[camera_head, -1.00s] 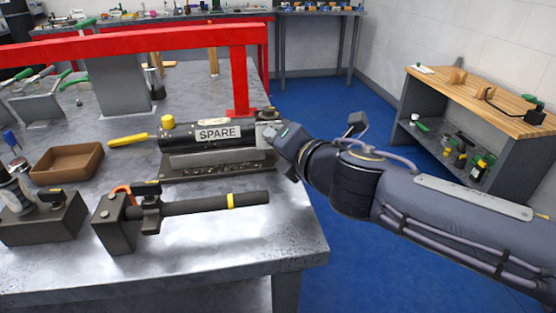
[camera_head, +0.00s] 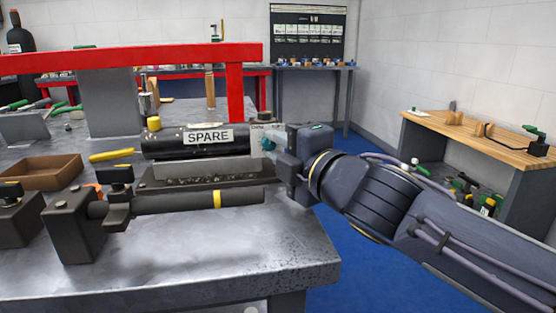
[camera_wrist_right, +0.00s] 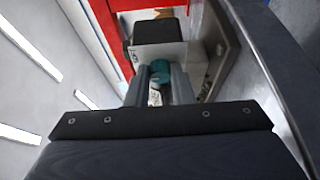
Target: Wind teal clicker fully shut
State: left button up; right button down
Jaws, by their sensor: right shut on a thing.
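The teal clicker (camera_head: 268,144) is a small knob on the end of the black cylinder labelled SPARE (camera_head: 196,142). In the right wrist view the teal clicker (camera_wrist_right: 161,72) shows between the two fingers. My right gripper (camera_head: 276,147) reaches in from the right at the cylinder's end and is shut on the teal clicker. It also shows in the right wrist view (camera_wrist_right: 159,84). The fingers hide part of the knob, so I cannot tell how far it is wound. My left gripper is not in view.
A red frame (camera_head: 130,58) crosses above the grey bench (camera_head: 190,255). A dark rod with a yellow band (camera_head: 216,199) lies in front of the cylinder in a clamp block (camera_head: 73,225). A brown tray (camera_head: 42,171) stands at left. Blue floor is clear at right.

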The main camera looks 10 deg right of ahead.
dwell(0.5)
jog(key=c, duration=1.3)
grip_release()
jog(key=shift+o, duration=0.2)
jog(key=p+v, duration=0.3)
jog(key=v, duration=0.4)
jog(key=shift+s+p, duration=0.3)
jog(key=shift+p, duration=0.05)
jog(key=shift+d, duration=0.1)
